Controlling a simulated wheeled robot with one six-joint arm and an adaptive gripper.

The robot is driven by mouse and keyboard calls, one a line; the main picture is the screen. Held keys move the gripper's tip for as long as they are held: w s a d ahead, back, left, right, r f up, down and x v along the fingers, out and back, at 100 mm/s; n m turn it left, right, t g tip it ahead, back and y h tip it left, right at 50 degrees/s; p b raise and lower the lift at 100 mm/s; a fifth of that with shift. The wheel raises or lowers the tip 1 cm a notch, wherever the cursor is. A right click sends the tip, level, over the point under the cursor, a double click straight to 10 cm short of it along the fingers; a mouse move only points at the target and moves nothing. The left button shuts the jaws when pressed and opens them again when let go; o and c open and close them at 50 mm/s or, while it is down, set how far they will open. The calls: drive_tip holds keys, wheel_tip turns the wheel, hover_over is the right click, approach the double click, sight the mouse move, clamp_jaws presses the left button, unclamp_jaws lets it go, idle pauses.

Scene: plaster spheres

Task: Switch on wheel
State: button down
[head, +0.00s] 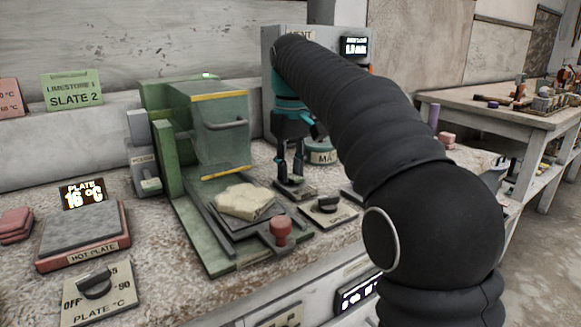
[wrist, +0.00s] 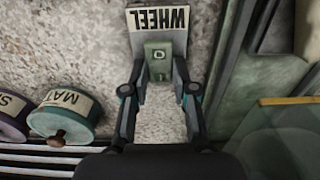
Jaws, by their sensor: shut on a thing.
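The wheel switch (wrist: 157,58) is a grey-green block marked with O and I. It sits beside a white WHEEL label (wrist: 158,19), upside down in the wrist view. I cannot tell which side of the switch is pressed. My gripper (wrist: 159,72) has its two dark fingers on either side of the switch and is shut on it. In the head view my gripper (head: 290,183) points down at the bench behind the green machine's front right; the switch there is mostly hidden by the fingers.
The green machine (head: 205,130) with a pale stone slab (head: 244,201) and red knob (head: 281,230) stands left of my gripper. A dial plate (head: 326,207) lies in front of it. A MA-labelled tin (wrist: 66,113) is close by. A hot plate (head: 82,233) is at left.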

sight(291, 176)
drive_tip(key=c, duration=0.9)
unclamp_jaws()
drive_tip(key=shift+r, duration=0.1)
drive_tip(key=shift+r, duration=3.65)
